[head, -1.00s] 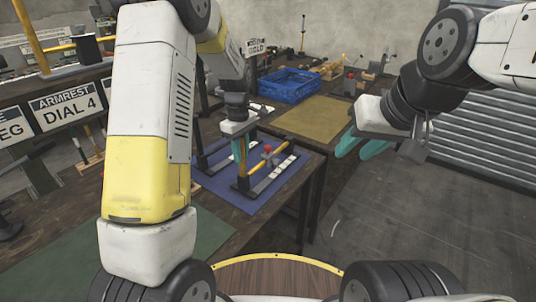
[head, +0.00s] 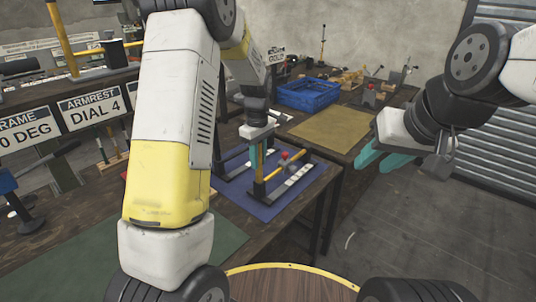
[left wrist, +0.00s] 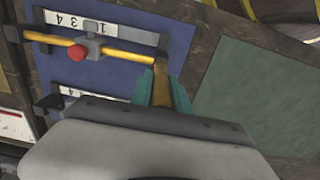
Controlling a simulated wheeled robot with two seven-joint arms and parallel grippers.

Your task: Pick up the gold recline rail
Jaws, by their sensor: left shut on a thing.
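The gold recline rail (head: 271,178) is a yellow bar with a red knob (head: 284,155), above the blue mat (head: 245,197) on the bench. An upright gold part rises at its near end. My left gripper (head: 256,157) points down with its teal fingers on either side of that upright part, shut on it. In the left wrist view the gold part (left wrist: 161,87) sits between the teal fingers, and the bar with its red knob (left wrist: 76,53) stretches away to the left. I cannot tell whether the rail touches its supports. My right gripper (head: 382,157) is open and empty, away from the bench.
White numbered scale strips (head: 297,177) lie on the mat. A blue crate (head: 308,94) and a tan mat (head: 330,128) are farther back. A green mat (head: 185,243) lies nearer. A sign reading ARMREST DIAL 4 (head: 91,107) stands at left. Open floor lies at right.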

